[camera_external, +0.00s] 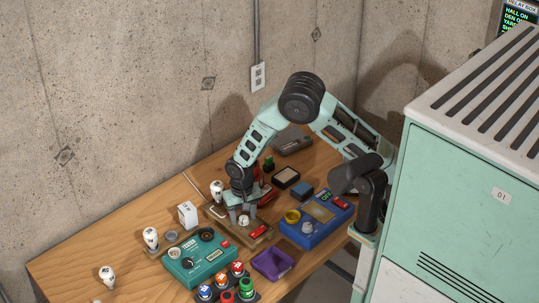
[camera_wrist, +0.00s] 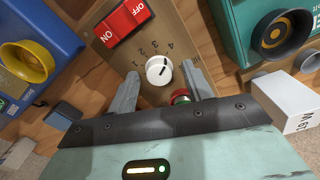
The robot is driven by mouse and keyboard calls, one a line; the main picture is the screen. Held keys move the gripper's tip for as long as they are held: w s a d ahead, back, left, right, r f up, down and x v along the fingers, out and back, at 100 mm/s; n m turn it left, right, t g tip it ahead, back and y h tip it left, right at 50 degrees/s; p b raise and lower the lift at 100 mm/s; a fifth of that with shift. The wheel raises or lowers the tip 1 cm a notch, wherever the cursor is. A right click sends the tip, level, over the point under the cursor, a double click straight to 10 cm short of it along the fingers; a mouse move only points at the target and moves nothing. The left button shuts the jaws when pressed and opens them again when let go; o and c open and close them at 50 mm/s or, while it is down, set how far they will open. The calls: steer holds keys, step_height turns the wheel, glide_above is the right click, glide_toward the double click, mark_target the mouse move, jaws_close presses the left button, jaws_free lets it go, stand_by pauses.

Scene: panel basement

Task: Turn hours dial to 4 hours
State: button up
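The hours dial (camera_wrist: 160,70) is a small white round knob with a dark line on its face, on a tan panel (camera_wrist: 190,22). The numerals 1, 2, 3 and 4 run in an arc above it in the wrist view; I cannot tell which one the line marks. My gripper (camera_wrist: 159,72) is open, one finger on each side of the dial, with a visible gap to it. In the external view my gripper (camera_external: 239,213) points down over the panel (camera_external: 260,241), and the white dial (camera_external: 243,221) shows between the fingers.
A red ON/OFF rocker (camera_wrist: 124,20) sits on the same panel beside the dial. A red-topped round part (camera_wrist: 181,96) is close to the right finger. A blue box (camera_external: 314,226) and a teal box (camera_external: 199,262) flank the panel. A purple tray (camera_external: 272,264) lies in front.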

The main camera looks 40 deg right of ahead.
mark_target(244, 218)
step_height(244, 218, up, 17)
steer(key=b, duration=0.2)
steer(key=shift+r+b, duration=0.2)
steer(key=shift+b, duration=0.15)
stand_by(0.3)
step_height(244, 218, down, 17)
steer(key=n+p, duration=0.7)
steer(key=n, duration=0.1)
steer(key=shift+s+f+p, duration=0.1)
steer(key=shift+f+p, duration=0.1)
steer(key=shift+p, duration=0.15)
steer(key=c, duration=1)
